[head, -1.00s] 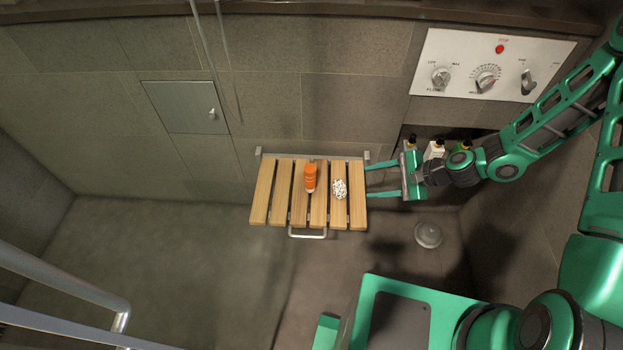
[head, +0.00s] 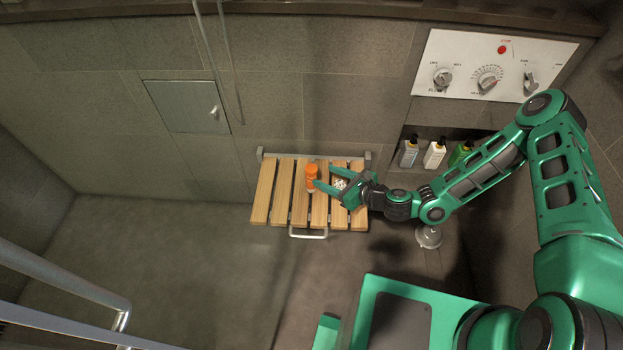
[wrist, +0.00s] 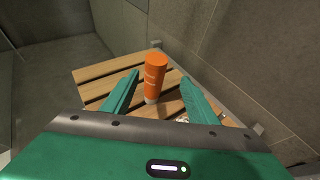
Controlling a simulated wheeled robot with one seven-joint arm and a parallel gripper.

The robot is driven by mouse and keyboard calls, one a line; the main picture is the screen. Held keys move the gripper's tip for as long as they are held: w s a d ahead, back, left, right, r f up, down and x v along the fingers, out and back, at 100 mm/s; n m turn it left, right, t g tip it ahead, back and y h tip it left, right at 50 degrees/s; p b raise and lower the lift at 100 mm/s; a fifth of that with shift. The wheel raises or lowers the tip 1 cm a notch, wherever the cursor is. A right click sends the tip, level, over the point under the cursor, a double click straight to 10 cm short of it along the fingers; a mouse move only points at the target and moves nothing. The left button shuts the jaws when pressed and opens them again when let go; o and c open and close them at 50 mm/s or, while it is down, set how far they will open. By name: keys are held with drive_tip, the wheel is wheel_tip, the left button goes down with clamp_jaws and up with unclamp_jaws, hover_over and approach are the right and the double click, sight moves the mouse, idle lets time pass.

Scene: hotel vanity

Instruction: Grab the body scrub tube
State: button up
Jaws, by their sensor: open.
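An orange tube (head: 312,178), which looks like the body scrub tube, stands on the slatted wooden seat (head: 262,200). In the wrist view the orange tube (wrist: 155,76) stands upright, beyond and between my finger tips. My gripper (head: 323,183) is open and empty, reaching in from the right over the seat, with its fingers pointing left toward the tube. In the wrist view my gripper (wrist: 158,88) shows its two green fingers spread to either side of the tube. I cannot tell if a finger touches it.
A white pebbly object (head: 339,184) lies on the seat beneath my gripper, partly hidden. Several bottles, including a white one (head: 434,154), stand in a wall niche at right. A grey wall (head: 358,105) rises behind the seat. Open floor (head: 190,270) lies in front.

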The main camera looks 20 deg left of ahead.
sight(316, 175)
drive_tip(key=shift+s+x, duration=0.2)
drive_tip(key=shift+x, duration=1.7)
drive_tip(key=shift+s+x, duration=0.2)
drive_tip(key=shift+x, duration=1.65)
drive_tip(key=shift+a+f, duration=0.15)
drive_tip(key=shift+c, duration=0.5)
drive_tip(key=c, duration=1.1)
